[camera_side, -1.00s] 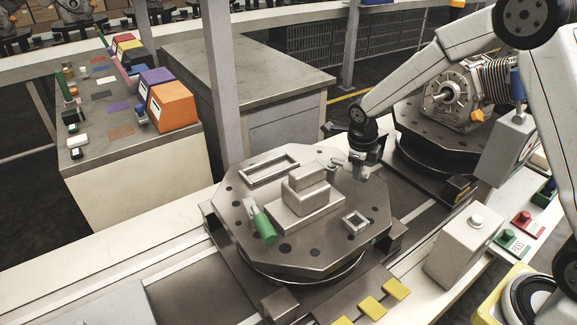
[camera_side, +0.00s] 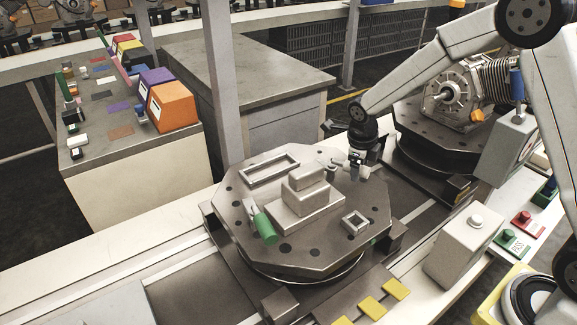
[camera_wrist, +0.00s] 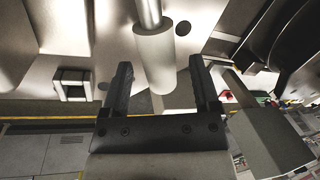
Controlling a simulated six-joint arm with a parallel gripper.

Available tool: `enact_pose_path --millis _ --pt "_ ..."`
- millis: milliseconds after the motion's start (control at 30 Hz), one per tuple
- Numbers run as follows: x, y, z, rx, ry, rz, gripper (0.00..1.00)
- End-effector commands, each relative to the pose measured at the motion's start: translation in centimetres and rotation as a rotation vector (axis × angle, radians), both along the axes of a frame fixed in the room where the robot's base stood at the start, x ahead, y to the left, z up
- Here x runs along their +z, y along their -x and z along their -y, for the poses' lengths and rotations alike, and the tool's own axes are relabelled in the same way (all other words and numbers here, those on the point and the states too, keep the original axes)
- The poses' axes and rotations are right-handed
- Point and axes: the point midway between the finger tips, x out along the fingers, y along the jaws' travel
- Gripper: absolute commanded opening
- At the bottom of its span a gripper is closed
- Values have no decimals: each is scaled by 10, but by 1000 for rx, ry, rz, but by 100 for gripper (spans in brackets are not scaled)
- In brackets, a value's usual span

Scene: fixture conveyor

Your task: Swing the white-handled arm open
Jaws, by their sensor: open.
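The white-handled arm shows in the wrist view as a pale metal rod ending in a white cylindrical handle (camera_wrist: 154,52). In the side view the handle (camera_side: 336,166) is small, near the back right of the fixture plate (camera_side: 240,215). My gripper (camera_wrist: 160,68) is open, with its two dark fingers on either side of the handle's near end in the wrist view. Gaps show on both sides; I cannot tell the depth between them. In the side view my gripper (camera_side: 355,172) is beside the handle, low over the plate's right side. A green-handled arm (camera_side: 263,227) is at the plate's front left.
A stepped grey block (camera_side: 305,193) stands mid-plate, with a long rectangular frame (camera_side: 269,169) and a small square frame (camera_side: 355,222) around it. A second plate carries a motor-like housing (camera_side: 455,100) behind my gripper. A grey button box (camera_side: 462,243) stands front right.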

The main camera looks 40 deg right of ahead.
Motion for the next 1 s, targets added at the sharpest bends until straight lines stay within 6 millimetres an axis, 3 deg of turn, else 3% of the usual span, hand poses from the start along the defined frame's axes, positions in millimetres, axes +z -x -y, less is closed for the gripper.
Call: enact_pose_path --millis 600,1000 --pt "66 5 -13 2 0 3 79" --pt "73 6 -14 0 0 1 79"
